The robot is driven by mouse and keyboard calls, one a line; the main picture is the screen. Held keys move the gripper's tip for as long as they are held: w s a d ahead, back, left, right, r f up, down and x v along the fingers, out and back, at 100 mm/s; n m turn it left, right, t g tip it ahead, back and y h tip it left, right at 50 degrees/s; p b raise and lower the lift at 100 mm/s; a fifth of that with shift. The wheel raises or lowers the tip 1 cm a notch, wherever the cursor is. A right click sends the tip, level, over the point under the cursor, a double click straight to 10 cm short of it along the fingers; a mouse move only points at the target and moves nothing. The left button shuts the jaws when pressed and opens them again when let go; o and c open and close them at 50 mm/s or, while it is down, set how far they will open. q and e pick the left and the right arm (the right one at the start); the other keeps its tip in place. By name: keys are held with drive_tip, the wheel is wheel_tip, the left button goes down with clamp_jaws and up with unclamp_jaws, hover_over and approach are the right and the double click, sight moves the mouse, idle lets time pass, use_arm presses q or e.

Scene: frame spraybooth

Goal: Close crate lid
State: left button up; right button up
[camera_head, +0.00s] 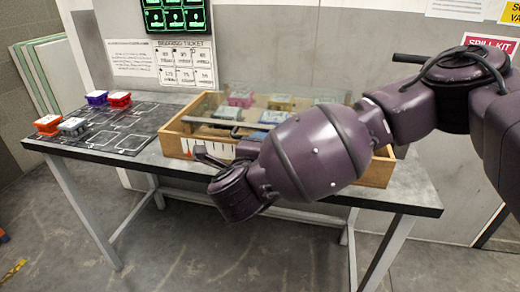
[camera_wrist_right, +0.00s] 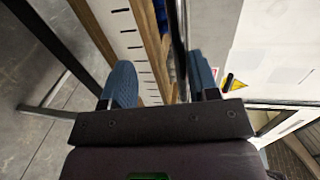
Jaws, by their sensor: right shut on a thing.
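A wooden crate (camera_head: 172,143) stands on the table, with a white marked strip on its front wall. Its clear lid (camera_head: 215,104) shows over the crate, with a dark bar across it; its exact tilt is hard to tell. My right gripper (camera_head: 207,157) is at the crate's front side, partly hidden by my own wrist. In the right wrist view its two fingers (camera_wrist_right: 163,84) stand on either side of the wooden rim and a dark edge, which looks like the lid's. The gripper is shut on that edge. My left gripper is out of view.
Several coloured boxes lie inside the crate. The table's front edge (camera_head: 130,166) is clear left of my arm. A wall stands behind.

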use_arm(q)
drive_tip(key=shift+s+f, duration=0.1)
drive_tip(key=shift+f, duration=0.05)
use_arm(e)
drive_tip(key=shift+s+f, duration=0.15)
drive_tip(key=shift+f, duration=0.5)
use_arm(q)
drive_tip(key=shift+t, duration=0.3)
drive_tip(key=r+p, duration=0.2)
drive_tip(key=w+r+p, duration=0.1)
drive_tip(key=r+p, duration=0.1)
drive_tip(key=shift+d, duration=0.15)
use_arm(e)
drive_tip(key=r+v, duration=0.1)
drive_tip(key=v, duration=0.9)
drive_tip(key=shift+s+r, duration=0.15)
drive_tip(key=shift+s, duration=0.15)
drive_tip(key=shift+a, duration=0.1)
